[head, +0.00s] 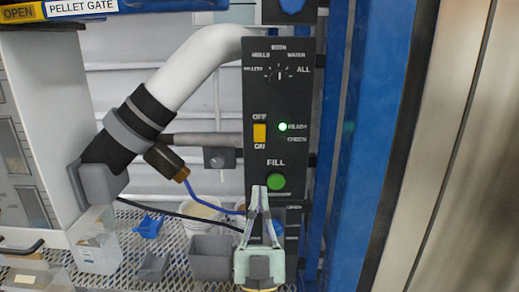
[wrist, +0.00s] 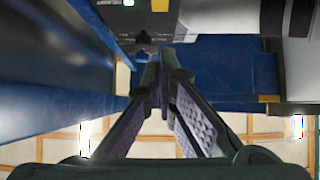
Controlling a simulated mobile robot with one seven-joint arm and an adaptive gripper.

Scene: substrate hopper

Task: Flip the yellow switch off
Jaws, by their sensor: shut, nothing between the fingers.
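The yellow switch (head: 260,133) is a small rocker on the black control panel (head: 256,88), with OFF printed above it and ON below. In the wrist view the yellow switch (wrist: 160,5) shows only at the top edge, partly cut off. I cannot tell which way the rocker is tilted. My gripper (head: 263,192) is shut and empty, below the switch in the head view, its fingertips near the green FILL button (head: 276,181). The fingertips also show shut in the wrist view (wrist: 161,70). I cannot tell whether they touch the panel.
A rotary selector (head: 279,73) sits above the switch and a lit green lamp (head: 283,127) to its right. A white pipe (head: 200,62) runs at left. A blue post (head: 353,150) stands at right. Grey bins (head: 211,257) stand on the mesh shelf below.

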